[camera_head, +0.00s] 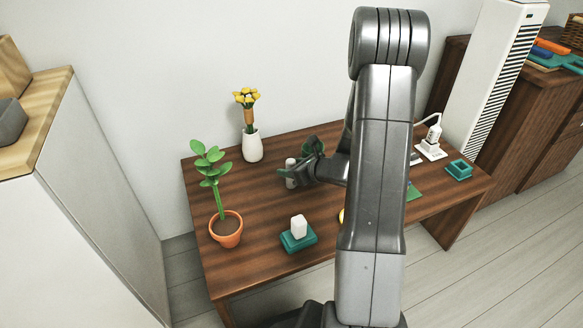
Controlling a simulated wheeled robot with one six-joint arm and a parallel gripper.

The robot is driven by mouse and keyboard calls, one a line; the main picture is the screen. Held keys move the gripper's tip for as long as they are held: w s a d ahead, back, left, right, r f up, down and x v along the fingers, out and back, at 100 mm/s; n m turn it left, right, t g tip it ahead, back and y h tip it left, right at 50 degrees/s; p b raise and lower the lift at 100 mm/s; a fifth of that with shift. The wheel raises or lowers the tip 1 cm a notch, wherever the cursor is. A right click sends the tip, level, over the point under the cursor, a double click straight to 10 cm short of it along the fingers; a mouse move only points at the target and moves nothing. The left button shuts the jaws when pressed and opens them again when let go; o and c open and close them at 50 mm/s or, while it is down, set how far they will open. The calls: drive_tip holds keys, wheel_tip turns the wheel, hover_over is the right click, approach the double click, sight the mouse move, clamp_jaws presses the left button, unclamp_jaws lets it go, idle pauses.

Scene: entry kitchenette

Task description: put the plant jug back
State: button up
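My gripper (297,171) is over the middle of the wooden table, left of my arm. Its dark fingers are small and partly overlap what is by them, so I cannot tell whether it is open or shut. A small green thing (305,148), possibly the plant jug, shows right behind the gripper and is partly hidden; I cannot tell if they touch. A small grey upright cylinder (290,181) shows just below the fingers. A potted plant (226,229) in a terracotta pot stands at the table's left front.
The brown table (262,195) also holds a white vase (252,147) with yellow flowers, a white block on a teal tray (299,243), an empty-looking teal tray (459,170) and a white plug on a socket block (431,148). My arm hides part of the table's right half.

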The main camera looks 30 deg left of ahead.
drive_tip(key=shift+r, duration=0.2)
drive_tip(key=p+v, duration=0.3)
drive_tip(key=v, duration=0.9)
drive_tip(key=shift+f, duration=0.15)
